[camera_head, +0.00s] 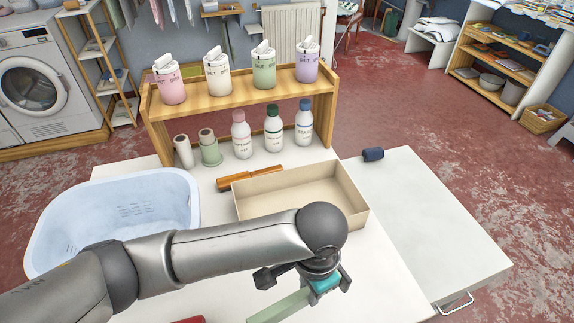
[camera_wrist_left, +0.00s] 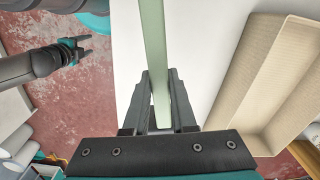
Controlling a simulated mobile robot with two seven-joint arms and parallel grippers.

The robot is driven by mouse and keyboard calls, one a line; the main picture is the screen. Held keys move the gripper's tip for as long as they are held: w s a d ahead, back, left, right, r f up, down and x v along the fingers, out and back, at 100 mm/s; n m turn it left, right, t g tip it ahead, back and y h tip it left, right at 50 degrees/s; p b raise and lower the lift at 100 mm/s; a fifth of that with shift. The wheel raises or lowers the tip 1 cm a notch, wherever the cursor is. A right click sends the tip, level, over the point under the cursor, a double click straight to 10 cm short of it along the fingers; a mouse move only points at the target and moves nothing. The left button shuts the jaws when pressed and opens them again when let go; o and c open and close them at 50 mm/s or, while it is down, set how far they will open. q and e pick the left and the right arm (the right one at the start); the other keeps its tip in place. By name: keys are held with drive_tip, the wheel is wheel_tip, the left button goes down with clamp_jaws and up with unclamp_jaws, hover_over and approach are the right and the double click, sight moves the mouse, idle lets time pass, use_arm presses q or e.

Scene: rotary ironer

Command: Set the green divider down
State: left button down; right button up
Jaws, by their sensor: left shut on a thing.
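The green divider (camera_head: 279,308) is a long, thin pale-green strip over the white table, in front of the tan box. My left gripper (camera_head: 312,284) is shut on it near one end. In the left wrist view the divider (camera_wrist_left: 153,50) runs between the two dark fingers (camera_wrist_left: 160,95) and out past the top of the picture. I cannot tell whether it touches the table. My right gripper (camera_wrist_left: 83,47) shows at the left of the wrist view, over the red floor, open and empty, apart from the divider. It is not in the head view.
The open tan box (camera_head: 350,188) stands behind my left gripper, and a blue-white basin (camera_head: 120,192) at the left. A wooden shelf (camera_head: 240,95) with several canisters and bottles is behind. A dark blue roll (camera_head: 373,154) lies on the right white surface (camera_head: 435,220), which is otherwise clear.

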use_arm(q)
drive_tip(key=w+a+r+n, duration=0.2)
drive_tip(key=a+r+n, duration=0.4)
drive_tip(key=a+r, duration=0.3)
drive_tip(key=w+a+r+n, duration=0.3)
drive_tip(key=a+r+n, duration=0.3)
drive_tip(key=a, duration=0.5)
wheel_tip(320, 180, up, 3)
drive_tip(key=shift+w+f, duration=0.15)
drive_tip(key=shift+w, duration=0.1)
